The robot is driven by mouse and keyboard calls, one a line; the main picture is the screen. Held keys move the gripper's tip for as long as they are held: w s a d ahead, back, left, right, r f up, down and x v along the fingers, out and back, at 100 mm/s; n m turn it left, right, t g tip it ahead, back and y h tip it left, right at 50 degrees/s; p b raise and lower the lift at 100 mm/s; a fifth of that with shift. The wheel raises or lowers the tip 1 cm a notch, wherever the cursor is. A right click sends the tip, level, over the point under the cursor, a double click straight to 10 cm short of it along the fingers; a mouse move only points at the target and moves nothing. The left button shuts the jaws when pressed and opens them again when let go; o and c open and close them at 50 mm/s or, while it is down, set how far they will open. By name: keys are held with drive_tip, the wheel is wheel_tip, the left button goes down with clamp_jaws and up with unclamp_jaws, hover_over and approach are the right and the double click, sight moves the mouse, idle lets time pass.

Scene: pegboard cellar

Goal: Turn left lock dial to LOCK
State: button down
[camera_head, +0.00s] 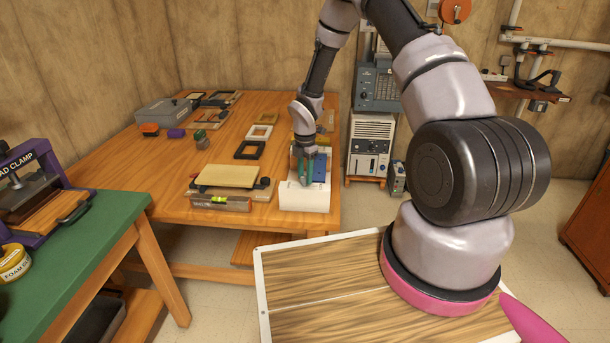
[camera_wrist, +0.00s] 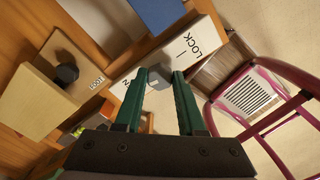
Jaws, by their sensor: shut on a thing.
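The lock dial (camera_wrist: 158,84) is a small grey knob on a white panel, seen in the wrist view. The word LOCK (camera_wrist: 200,38) and a short line are printed on the panel beyond it. Another label near my left finger is mostly hidden. My gripper (camera_wrist: 160,74) has its green fingers on both sides of the knob and is shut on it. In the head view my gripper (camera_head: 304,168) points down at the white box (camera_head: 304,198) at the table's front right. The dial is hidden there by my fingers, so its pointing direction is unclear.
A blue block (camera_head: 320,168) stands right beside my gripper. A tan board (camera_head: 228,176) on a base with black knobs lies to the left. Dark frames (camera_head: 250,149) and a grey case (camera_head: 163,111) lie farther back. The wooden table (camera_head: 150,185) has bare room at front left.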

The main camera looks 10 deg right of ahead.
drive_tip(key=m, duration=0.4)
drive_tip(key=shift+m, duration=0.3)
drive_tip(key=m, duration=0.4)
drive_tip(key=shift+m, duration=0.3)
drive_tip(key=m, duration=0.4)
drive_tip(key=shift+m, duration=0.3)
drive_tip(key=m, duration=1.2)
drive_tip(key=shift+m, duration=0.3)
drive_tip(key=m, duration=0.3)
drive_tip(key=shift+a+m, duration=0.1)
drive_tip(key=shift+m, duration=2.1)
